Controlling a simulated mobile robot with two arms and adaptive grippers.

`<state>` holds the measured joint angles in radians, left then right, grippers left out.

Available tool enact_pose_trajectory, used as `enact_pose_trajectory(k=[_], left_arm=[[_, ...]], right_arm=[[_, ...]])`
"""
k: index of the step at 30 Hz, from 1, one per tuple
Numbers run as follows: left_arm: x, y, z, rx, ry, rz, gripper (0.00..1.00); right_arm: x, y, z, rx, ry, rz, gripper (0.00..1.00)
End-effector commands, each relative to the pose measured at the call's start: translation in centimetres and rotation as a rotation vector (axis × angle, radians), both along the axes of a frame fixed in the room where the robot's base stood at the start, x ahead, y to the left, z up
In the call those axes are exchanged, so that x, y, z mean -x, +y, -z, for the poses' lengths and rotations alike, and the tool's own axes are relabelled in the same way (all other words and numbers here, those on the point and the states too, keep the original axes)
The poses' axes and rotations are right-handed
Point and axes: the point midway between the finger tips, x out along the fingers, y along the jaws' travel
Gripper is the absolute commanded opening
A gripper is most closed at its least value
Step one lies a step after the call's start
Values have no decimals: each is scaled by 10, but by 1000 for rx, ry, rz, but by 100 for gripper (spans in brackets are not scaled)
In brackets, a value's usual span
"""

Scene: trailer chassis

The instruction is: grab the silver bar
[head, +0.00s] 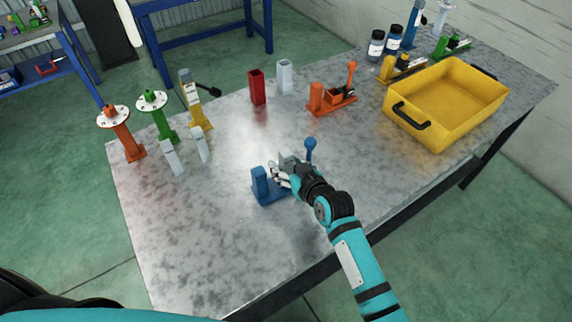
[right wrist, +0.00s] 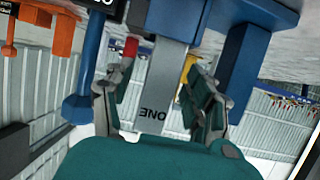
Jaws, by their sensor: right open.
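A silver bar (right wrist: 168,75) with the word "ONE" on it stands in a blue fixture (head: 262,186) near the middle of the metal table. My right gripper (head: 280,176) is at the fixture, partly covering the bar (head: 289,160). In the right wrist view, the open fingers of my right gripper (right wrist: 160,100) lie on either side of the bar, with gaps visible between them and it. Two more silver bars (head: 172,157) (head: 202,146) stand at the left of the table. My left gripper is not in view.
A blue lever with a round knob (head: 310,146) rises close to my right gripper. An orange fixture (head: 332,97), a red tube (head: 257,87) and a grey tube (head: 285,77) stand behind. A yellow bin (head: 447,138) is at right. The table's front left (head: 190,245) is clear.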

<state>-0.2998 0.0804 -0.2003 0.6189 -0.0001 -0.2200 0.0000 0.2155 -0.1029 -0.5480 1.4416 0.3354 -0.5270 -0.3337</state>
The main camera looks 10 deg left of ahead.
Motion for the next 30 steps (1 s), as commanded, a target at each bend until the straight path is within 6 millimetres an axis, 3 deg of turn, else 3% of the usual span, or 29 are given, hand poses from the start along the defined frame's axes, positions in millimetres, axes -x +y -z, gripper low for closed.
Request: enact_pose_trajectory(k=[10,22,30], left_arm=[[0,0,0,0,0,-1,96],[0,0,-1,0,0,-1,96],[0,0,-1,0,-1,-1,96]], right_arm=[[-5,4,3,-1,-1,0,54],[-4,4,3,0,0,0,2],[-5,4,2,0,-2,1,0]])
